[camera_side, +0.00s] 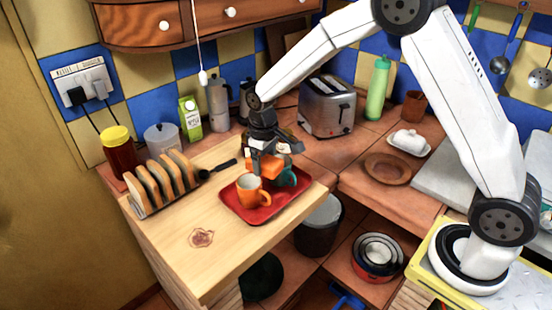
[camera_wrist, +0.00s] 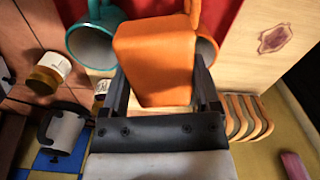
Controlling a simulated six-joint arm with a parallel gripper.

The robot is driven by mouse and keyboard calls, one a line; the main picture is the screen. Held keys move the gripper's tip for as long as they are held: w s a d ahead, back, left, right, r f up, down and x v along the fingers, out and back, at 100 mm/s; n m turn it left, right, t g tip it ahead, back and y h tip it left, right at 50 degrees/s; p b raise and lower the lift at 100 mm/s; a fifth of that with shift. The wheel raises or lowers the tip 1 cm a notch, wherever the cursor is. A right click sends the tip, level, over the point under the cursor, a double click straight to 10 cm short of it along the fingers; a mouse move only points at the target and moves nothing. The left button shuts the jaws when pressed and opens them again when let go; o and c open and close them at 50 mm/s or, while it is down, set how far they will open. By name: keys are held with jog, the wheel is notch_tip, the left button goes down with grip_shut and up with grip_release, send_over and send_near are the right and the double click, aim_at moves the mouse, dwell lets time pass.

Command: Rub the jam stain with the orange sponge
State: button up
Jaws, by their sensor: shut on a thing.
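The orange sponge (camera_side: 264,166) is held between the fingers of my gripper (camera_side: 268,158), above the far part of the red tray. In the wrist view the sponge (camera_wrist: 158,62) fills the space between the two dark fingers of my gripper (camera_wrist: 160,88). The jam stain (camera_side: 201,238) is a reddish-brown blotch on the pale wooden counter, left of and nearer than the tray. It also shows in the wrist view (camera_wrist: 274,38) at the upper right, apart from the sponge.
The red tray (camera_side: 243,214) carries an orange mug (camera_side: 249,189) and a teal mug (camera_side: 288,177), close under my gripper. A toast rack (camera_side: 163,186) stands at the left, with a jam jar (camera_side: 118,152) behind it. The counter around the stain is clear.

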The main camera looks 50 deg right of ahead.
jog(key=w+a+f+n, duration=0.1)
jog(key=a+n, duration=0.3)
jog(key=a, duration=1.9)
jog(key=shift+w+a+f, duration=0.3)
jog(key=shift+a+f, duration=0.05)
jog(key=shift+f, duration=0.35)
jog(key=shift+f, duration=0.1)
